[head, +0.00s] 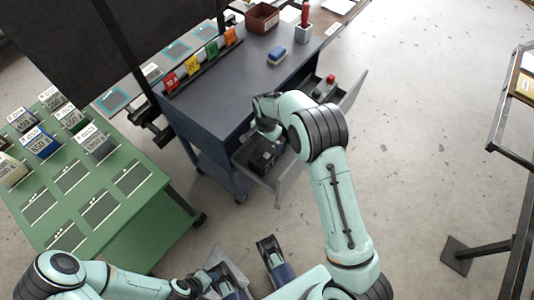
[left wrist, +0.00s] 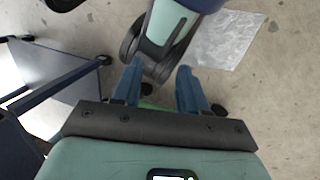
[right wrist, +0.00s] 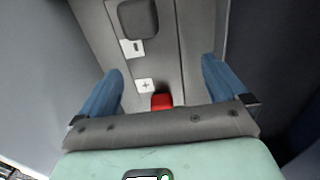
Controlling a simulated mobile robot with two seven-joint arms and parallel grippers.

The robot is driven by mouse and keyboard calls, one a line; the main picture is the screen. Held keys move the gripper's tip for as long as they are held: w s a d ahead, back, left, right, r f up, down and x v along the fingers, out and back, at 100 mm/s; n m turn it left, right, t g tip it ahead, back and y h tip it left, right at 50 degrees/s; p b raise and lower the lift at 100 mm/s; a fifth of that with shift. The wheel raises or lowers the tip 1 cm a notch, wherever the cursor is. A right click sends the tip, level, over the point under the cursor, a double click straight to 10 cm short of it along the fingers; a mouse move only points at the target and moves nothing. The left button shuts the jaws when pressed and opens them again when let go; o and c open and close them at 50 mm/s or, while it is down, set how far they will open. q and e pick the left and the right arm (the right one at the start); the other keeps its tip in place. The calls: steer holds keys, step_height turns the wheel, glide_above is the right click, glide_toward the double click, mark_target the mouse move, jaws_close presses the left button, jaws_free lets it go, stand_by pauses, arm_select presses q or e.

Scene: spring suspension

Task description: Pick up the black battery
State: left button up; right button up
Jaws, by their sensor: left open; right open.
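The black battery (head: 262,157) sits in the near part of the open grey drawer (head: 290,182) in the head view. My right gripper (head: 268,130) is lowered over the drawer close to the battery; my arm partly hides this. In the right wrist view, the open fingers (right wrist: 162,78) stand either side of a grey surface with minus and plus labels, a black cap (right wrist: 138,20) and a red cap (right wrist: 162,101). I cannot tell for sure whether this surface is the battery's top. Nothing is visibly gripped. My left gripper (left wrist: 158,88) is open and empty, low over the floor.
Red-topped and dark items (head: 325,88) lie in the drawer's far end. The dark workbench (head: 225,100) holds a blue block (head: 277,55), coloured cards and a brown bin (head: 262,18). A green table (head: 120,215) with labelled blocks stands left. Floor at right is clear up to a metal frame.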

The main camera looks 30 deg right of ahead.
mark_target(267, 147)
steer(key=f, duration=0.3)
steer(key=f+b, duration=0.1)
steer(key=shift+s+f, duration=0.25)
steer(key=shift+s, duration=0.15)
steer(key=shift+f, duration=0.4)
steer(key=shift+r, duration=0.1)
steer(key=c, duration=1.7)
arm_select(q)
steer(key=shift+w+a+f+t, duration=0.15)
steer(key=shift+w+a+f, duration=0.1)
steer(key=shift+w+f, duration=0.2)
steer(key=shift+w+a+f+t, duration=0.2)
steer(key=shift+w+f, duration=0.1)
steer(key=shift+w, duration=0.15)
arm_select(e)
steer(key=shift+w+r, duration=0.15)
steer(key=shift+w, duration=0.05)
jaws_close()
steer(key=shift+r, duration=0.1)
